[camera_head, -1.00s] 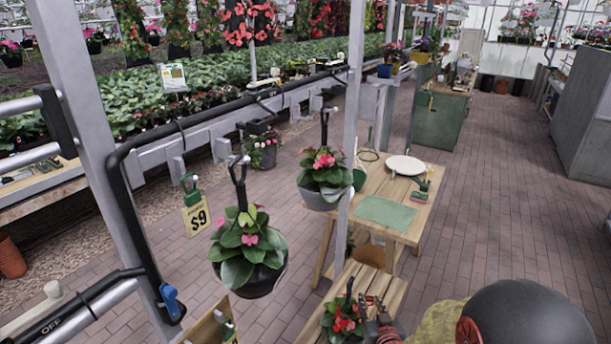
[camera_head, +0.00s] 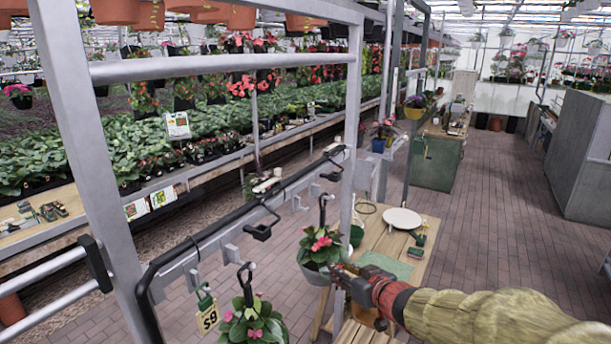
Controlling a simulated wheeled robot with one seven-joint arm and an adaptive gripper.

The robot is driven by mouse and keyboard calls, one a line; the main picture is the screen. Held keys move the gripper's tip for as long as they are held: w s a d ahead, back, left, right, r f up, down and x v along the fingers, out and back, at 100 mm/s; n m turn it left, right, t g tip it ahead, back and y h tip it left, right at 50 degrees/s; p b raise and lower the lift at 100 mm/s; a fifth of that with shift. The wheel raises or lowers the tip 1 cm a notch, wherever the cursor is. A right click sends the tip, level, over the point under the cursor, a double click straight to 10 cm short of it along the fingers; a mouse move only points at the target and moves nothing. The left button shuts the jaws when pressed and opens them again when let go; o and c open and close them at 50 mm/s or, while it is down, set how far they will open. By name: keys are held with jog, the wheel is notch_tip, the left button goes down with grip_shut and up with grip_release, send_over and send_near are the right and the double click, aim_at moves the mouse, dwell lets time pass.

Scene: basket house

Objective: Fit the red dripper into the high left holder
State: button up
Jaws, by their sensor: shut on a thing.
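My gripper (camera_head: 350,277) is at the lower middle, at the end of my red and black wrist, pointing left. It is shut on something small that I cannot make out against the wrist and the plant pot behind. I cannot pick out the red dripper with certainty. Black open holders hang on the dark rail: one at the middle (camera_head: 262,228) and one farther back to the right (camera_head: 332,176). The rail (camera_head: 225,222) runs from lower left to upper right. My gripper is lower than these two holders and to their right in the picture. Which holder is the high left one, I cannot tell.
Hanging potted plants are at the rail, a near one (camera_head: 254,325) and a farther one (camera_head: 320,250). A grey frame post (camera_head: 95,180) stands left. A wooden table (camera_head: 428,262) with a white disc (camera_head: 402,218) stands behind. The aisle floor at right is clear.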

jog(key=s+a+r+n+g+y+p, duration=0.25)
jog(key=r+p, duration=0.25)
jog(key=r, duration=0.6)
jog(key=s+a+r+n+g+y+p, duration=0.15)
jog(key=s+a+r+p, duration=0.3)
jog(key=r, duration=0.55)
jog(key=s+a+r+n+g+y+p, duration=0.1)
jog(key=s+a+r+n+y+p, duration=0.3)
jog(key=r, duration=0.7)
notch_tip(320, 180, down, 4)
jog(key=s+d+r+m+h, duration=0.1)
jog(key=h, duration=0.1)
jog(key=r+b+x, duration=0.1)
jog(key=b+x, duration=0.2)
jog(key=x, duration=0.5)
jog(key=shift+w+a+b, duration=0.3)
jog(key=shift+a+b, duration=0.05)
jog(key=shift+a, duration=0.15)
jog(key=shift+d+p, duration=0.15)
jog(key=shift+p, duration=1.25)
jog(key=shift+f, duration=0.15)
